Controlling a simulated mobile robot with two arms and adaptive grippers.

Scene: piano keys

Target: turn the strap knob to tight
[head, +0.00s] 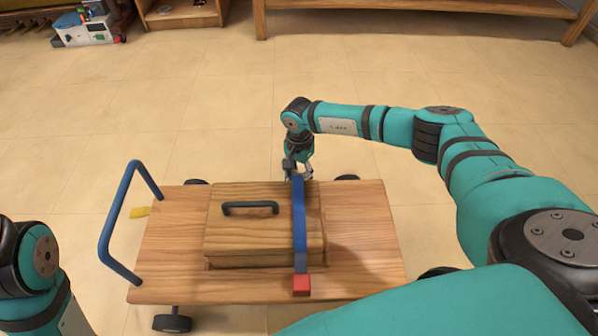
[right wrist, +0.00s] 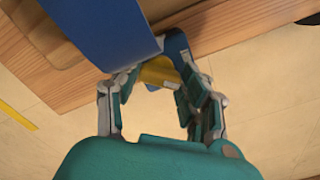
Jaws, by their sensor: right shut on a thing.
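A blue strap (head: 299,215) runs across a wooden box (head: 224,235) on a wooden cart (head: 365,225). Its near end has a red block (head: 301,285). My right gripper (head: 298,170) is at the strap's far end, by the cart's far edge. In the right wrist view my right gripper (right wrist: 158,82) is shut on a yellow knob (right wrist: 158,71), just beside the wide blue strap (right wrist: 105,30). The fingers partly hide the knob, and its turn setting cannot be read. Only a link of my left arm shows at the lower left; its gripper is out of view.
The box has a dark handle (head: 250,208) on its lid. A blue push handle (head: 120,225) rises at the cart's left end. Open floor lies behind the cart, up to a wooden bench (head: 420,8).

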